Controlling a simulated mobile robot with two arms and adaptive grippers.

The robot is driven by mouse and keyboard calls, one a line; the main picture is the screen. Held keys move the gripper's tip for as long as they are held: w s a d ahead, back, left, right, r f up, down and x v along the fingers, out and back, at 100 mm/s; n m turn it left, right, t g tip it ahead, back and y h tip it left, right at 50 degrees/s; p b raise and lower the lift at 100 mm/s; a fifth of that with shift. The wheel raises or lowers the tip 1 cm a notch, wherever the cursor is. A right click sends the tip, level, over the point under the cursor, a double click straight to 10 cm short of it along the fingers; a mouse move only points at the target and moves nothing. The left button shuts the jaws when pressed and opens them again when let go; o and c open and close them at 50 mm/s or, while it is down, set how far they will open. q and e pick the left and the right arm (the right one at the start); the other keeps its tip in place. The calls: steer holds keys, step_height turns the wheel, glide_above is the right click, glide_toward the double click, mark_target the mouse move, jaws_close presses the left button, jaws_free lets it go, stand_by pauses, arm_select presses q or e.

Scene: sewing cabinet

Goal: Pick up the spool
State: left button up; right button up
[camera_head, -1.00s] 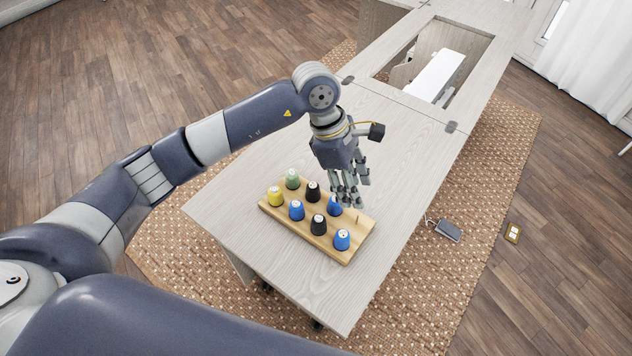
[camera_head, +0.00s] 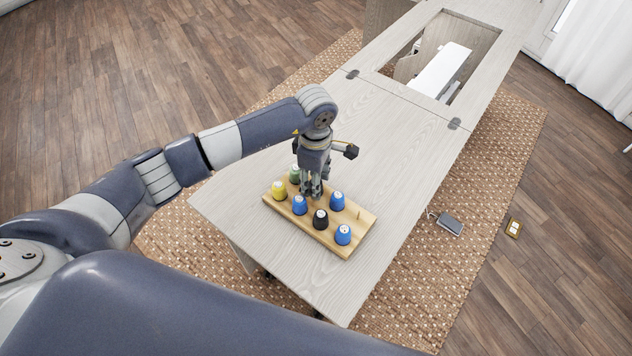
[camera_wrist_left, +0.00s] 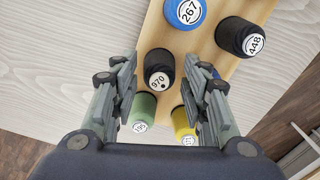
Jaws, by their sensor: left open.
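A wooden spool board (camera_head: 283,211) holds several upright thread spools. In the left wrist view, a black spool marked 970 (camera_wrist_left: 158,72) stands between the fingers of my open left gripper (camera_wrist_left: 161,62); I cannot tell whether they touch it. Other spools are a green one (camera_head: 294,175), a yellow one (camera_head: 279,191), blue ones (camera_head: 337,200) and a second black one (camera_head: 320,220), marked 448 in the wrist view (camera_wrist_left: 238,38). My right gripper is out of view.
The board lies near the close end of a pale wooden table (camera_head: 400,140). Neighbouring spools stand close around the left fingers. A bare peg (camera_head: 358,216) rises from the board's right end. The tabletop beyond the board is clear up to a rectangular opening (camera_head: 441,75).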

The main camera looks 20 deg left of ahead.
arm_select(q)
steer(key=shift+w+f, duration=0.1)
steer(key=shift+f, duration=0.8)
steer(key=shift+c, duration=0.6)
steer(key=c, duration=0.5)
step_height(320, 180, up, 10)
steer(key=shift+b, duration=1.05)
